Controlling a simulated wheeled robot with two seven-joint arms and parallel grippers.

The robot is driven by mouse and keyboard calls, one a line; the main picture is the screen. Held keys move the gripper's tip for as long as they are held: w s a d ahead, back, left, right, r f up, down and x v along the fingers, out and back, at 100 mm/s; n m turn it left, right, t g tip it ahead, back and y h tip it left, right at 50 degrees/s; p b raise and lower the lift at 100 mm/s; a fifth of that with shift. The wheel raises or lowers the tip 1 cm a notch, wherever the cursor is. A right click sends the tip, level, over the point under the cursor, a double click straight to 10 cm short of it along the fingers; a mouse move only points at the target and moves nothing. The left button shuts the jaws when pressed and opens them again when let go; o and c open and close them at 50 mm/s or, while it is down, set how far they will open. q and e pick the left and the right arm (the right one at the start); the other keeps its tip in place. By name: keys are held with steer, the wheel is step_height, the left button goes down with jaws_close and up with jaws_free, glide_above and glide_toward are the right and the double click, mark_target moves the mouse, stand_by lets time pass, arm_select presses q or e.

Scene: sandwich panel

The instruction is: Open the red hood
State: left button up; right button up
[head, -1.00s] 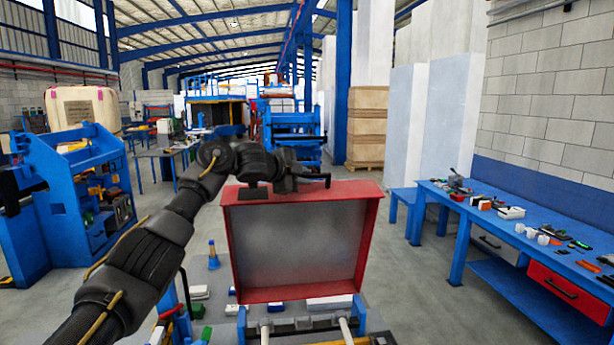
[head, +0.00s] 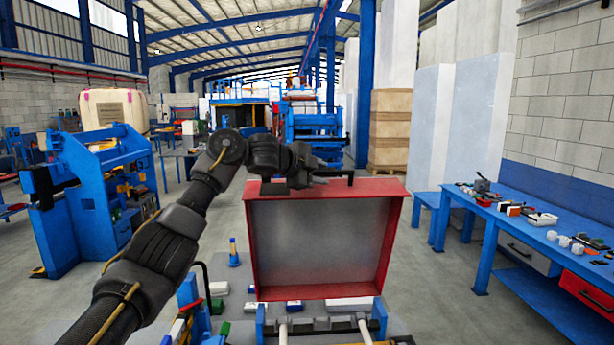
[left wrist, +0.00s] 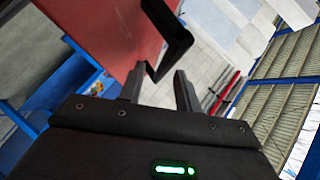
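The red hood (head: 252,245) stands raised, close to upright, in the middle of the head view, its grey hollow inner side (head: 320,240) facing me. A black handle (head: 350,178) shows at its top edge. My left gripper (head: 318,178) is at that top edge, beside the handle. In the left wrist view, the red hood panel (left wrist: 100,35) fills the upper left and the black handle (left wrist: 178,40) ends near the fingertips. The fingers of my left gripper (left wrist: 158,80) are apart, with a visible gap around the handle's end. My right gripper is not in view.
A blue frame with pale rods (head: 283,332) is below the hood. A blue workbench (head: 520,225) with tools stands at the right, a blue machine (head: 90,200) at the left. Open floor lies between hood and workbench.

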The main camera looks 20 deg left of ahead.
arm_select(q)
steer(key=b+v, duration=0.3)
steer(key=v, duration=0.4)
steer(key=shift+s+a+r, duration=0.15)
steer(key=shift+s+a, duration=0.1)
steer(key=shift+s, duration=0.05)
